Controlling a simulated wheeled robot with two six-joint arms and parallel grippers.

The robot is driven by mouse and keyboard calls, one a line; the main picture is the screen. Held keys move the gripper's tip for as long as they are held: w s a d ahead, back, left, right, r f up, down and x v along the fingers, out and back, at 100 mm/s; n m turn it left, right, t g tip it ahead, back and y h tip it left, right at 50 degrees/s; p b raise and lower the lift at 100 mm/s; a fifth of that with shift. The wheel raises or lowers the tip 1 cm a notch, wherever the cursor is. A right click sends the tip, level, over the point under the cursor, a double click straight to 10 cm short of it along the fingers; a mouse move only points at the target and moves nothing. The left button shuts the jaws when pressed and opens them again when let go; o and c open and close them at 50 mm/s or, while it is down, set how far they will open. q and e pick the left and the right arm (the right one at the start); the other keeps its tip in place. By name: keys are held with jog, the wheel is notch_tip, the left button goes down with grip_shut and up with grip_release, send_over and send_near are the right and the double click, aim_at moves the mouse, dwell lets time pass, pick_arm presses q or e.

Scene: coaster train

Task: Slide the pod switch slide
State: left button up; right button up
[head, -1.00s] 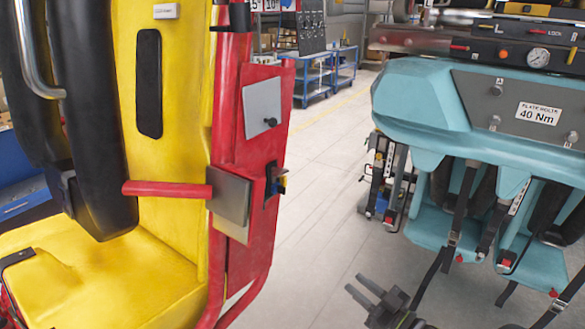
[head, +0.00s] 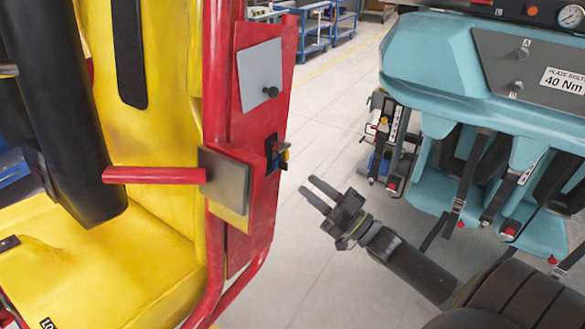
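A red side panel (head: 238,152) stands on the yellow seat pod at centre left. My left gripper is out of view.
A red bar (head: 155,175) juts left from a grey bracket plate (head: 225,182) beside the panel. A turquoise seat unit (head: 430,75) with hanging straps is at right. Grey floor (head: 325,120) lies open between them.

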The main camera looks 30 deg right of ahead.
aim_at(287, 168)
jog(key=p+x, duration=0.1)
jog(key=x, duration=0.5)
jog(key=shift+w+a+r+p, duration=0.1)
jog(key=shift+w+r+p, duration=0.1)
jog(key=shift+p, duration=0.1)
grip_shut()
